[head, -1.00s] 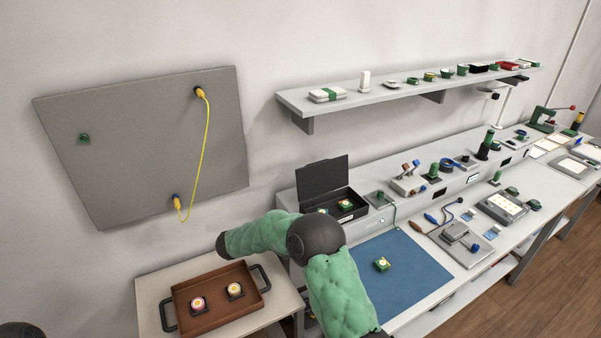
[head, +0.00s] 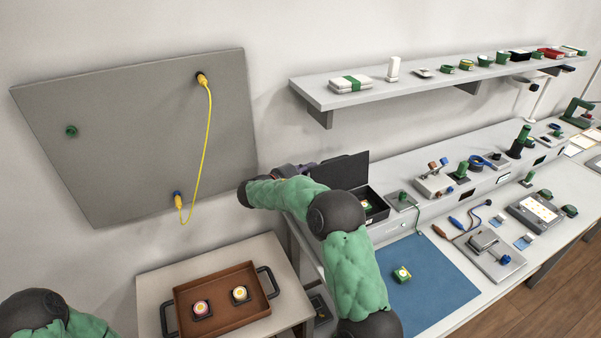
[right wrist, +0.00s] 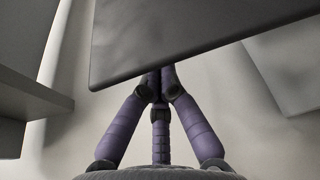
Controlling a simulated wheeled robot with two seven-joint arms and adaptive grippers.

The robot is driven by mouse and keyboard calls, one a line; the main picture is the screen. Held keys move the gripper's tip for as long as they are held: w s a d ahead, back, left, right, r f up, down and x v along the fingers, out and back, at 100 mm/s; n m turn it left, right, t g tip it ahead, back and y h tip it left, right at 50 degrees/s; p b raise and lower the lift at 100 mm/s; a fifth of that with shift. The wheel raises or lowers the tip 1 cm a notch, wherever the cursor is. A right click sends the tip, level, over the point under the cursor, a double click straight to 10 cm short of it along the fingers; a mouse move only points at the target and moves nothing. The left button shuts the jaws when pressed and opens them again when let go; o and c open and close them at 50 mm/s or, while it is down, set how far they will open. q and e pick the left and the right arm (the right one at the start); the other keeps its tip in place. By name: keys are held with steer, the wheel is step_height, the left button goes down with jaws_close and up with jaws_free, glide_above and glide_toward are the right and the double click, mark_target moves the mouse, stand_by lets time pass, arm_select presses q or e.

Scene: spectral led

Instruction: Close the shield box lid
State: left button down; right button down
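The shield box (head: 378,212) is a black open box at the back of the bench, left of the device with a green knob. Its dark lid (head: 343,172) stands raised, tilted back. A small part with a round top shows inside; my right arm hides the box's left part. My right gripper (head: 297,170) is at the lid's left side, near the wall. In the right wrist view its purple fingers (right wrist: 160,82) converge with no object seen between them, close to the lower edge of the dark lid panel (right wrist: 190,40). Contact cannot be told. My left gripper is out of view.
A brown tray (head: 233,318) with two round-topped parts sits on a side table. A blue mat (head: 440,290) with one green part lies before the box. A shelf (head: 400,92) and a grey wall panel (head: 130,130) are above and left.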

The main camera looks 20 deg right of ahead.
steer(key=x, duration=0.3)
steer(key=shift+d, duration=0.15)
stand_by(0.3)
